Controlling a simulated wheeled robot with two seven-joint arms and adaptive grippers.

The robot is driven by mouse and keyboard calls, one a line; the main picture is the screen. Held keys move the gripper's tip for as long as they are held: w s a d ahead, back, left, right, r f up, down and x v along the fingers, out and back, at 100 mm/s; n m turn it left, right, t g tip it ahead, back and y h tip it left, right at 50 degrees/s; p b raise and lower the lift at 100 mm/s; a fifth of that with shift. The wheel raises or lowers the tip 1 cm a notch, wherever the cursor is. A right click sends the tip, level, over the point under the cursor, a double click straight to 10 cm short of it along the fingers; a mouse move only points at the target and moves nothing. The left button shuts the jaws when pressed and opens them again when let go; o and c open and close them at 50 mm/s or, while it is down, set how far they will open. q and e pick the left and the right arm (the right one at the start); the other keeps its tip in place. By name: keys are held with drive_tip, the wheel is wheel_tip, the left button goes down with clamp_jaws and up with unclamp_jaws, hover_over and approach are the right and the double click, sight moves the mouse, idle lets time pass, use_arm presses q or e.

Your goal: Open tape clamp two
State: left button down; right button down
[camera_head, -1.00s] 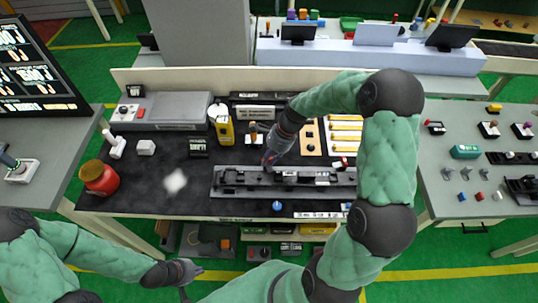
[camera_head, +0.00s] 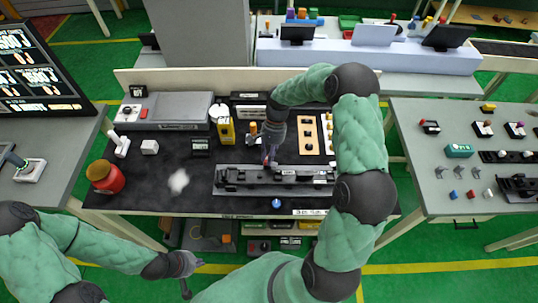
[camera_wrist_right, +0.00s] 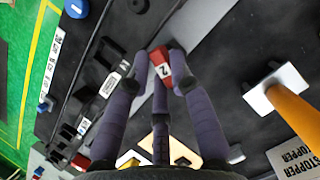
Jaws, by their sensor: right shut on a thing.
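A long dark fixture (camera_head: 235,178) lies across the front of the black-topped bench. My right gripper (camera_head: 269,162) reaches down onto its back edge, left of its middle. In the right wrist view the gripper (camera_wrist_right: 161,78) is shut on tape clamp two (camera_wrist_right: 162,70), a red and white piece marked "2", with fingers on both sides of it. The fingers hide part of the clamp, and I cannot tell its angle. The fixture also shows in the wrist view (camera_wrist_right: 75,110). My left gripper (camera_head: 188,268) hangs low in front of the bench, empty; its finger opening is unclear.
A yellow bottle (camera_head: 225,128) and an orange-handled tool (camera_head: 253,132) stand behind the fixture. A wooden tray (camera_head: 309,134) is at the back right. My right arm covers the fixture's right end.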

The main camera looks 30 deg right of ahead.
drive_tip(key=shift+n, duration=0.6)
drive_tip(key=c, duration=1.1)
unclamp_jaws()
drive_tip(key=v, duration=1.2)
drive_tip(key=shift+w+a, duration=0.25)
drive_tip(key=shift+r, duration=0.1)
